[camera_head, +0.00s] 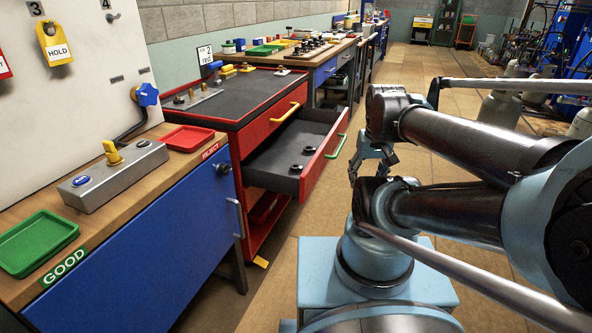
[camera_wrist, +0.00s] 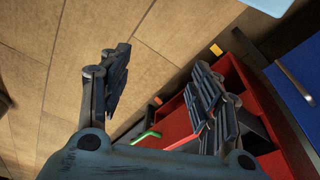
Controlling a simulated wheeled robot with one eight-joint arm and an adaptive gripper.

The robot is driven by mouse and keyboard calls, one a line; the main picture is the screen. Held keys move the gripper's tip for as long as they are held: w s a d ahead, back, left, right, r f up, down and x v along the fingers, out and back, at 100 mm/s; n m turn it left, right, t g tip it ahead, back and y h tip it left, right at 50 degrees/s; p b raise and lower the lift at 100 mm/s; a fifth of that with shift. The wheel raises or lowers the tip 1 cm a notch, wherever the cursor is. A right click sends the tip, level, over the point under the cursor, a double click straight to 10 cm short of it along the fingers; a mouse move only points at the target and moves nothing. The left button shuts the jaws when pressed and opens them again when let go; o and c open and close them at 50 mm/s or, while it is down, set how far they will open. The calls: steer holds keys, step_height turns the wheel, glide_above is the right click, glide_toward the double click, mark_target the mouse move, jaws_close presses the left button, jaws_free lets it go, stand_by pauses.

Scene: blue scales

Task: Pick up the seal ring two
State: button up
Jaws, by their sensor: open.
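Two small dark rings lie on the floor of the open drawer (camera_head: 270,160) in the head view: a nearer one (camera_head: 296,168) and a farther one (camera_head: 309,150). I cannot tell which of them is seal ring two. My gripper (camera_head: 371,168) is open and empty, to the right of the drawer's front and apart from it. In the wrist view my gripper's fingers (camera_wrist: 160,72) stand wide apart with wooden floor between them. The right-hand finger covers part of the red cabinet (camera_wrist: 240,75), and no ring shows there.
The drawer's red front has a green handle (camera_head: 336,146); a yellow handle (camera_head: 290,113) is on the cabinet above. A workbench with a green tray (camera_head: 38,243), red tray (camera_head: 188,139) and grey button box (camera_head: 112,176) stands at left.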

steer(key=w+a+r+n, duration=0.3)
steer(key=w+r, duration=0.2)
steer(key=w, duration=0.3)
steer(key=n+g, duration=0.2)
steer(key=n, duration=0.8)
glide_above(296, 168)
steer(key=w, duration=0.2)
step_height(296, 168, down, 4)
steer(key=f, duration=1.1)
steer(key=shift+s+a, duration=0.25)
steer(key=shift+a, duration=0.05)
steer(key=shift+d+f, duration=0.15)
steer(key=shift+f, duration=0.75)
steer(key=shift+d+f, duration=0.1)
steer(key=shift+f, duration=1.75)
steer(key=c, duration=0.9)
